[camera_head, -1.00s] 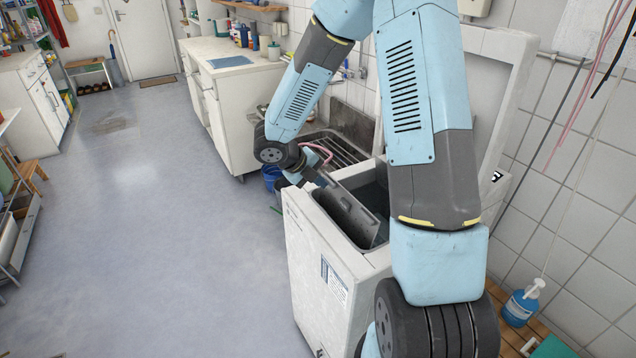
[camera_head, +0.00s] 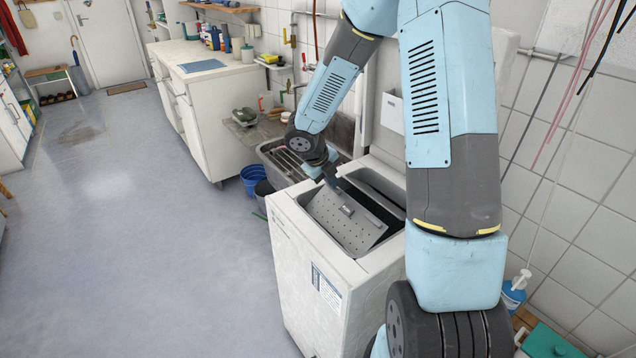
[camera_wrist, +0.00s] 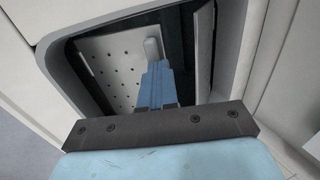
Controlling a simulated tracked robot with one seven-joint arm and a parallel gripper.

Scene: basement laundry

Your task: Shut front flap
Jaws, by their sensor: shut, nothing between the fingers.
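The top-loading washer (camera_head: 325,270) has its lid up and its top opening uncovered. The front flap (camera_head: 340,215), a grey perforated panel, lies tilted in the opening, its rear edge apart from the rear flap (camera_head: 375,190), with a dark gap between them. The front flap also fills the left of the opening in the wrist view (camera_wrist: 108,70), with a pale tab at its edge. My gripper (camera_head: 332,181) is shut and empty, at the flap's far left end. In the wrist view its blue fingers (camera_wrist: 157,80) reach to the tab; whether they touch is unclear.
A sink (camera_head: 285,160) and a white counter (camera_head: 215,100) stand beyond the washer. A blue bucket (camera_head: 254,180) is on the floor to its left. The tiled wall is close on the right, with a blue bottle (camera_head: 512,297) below. The floor at left is clear.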

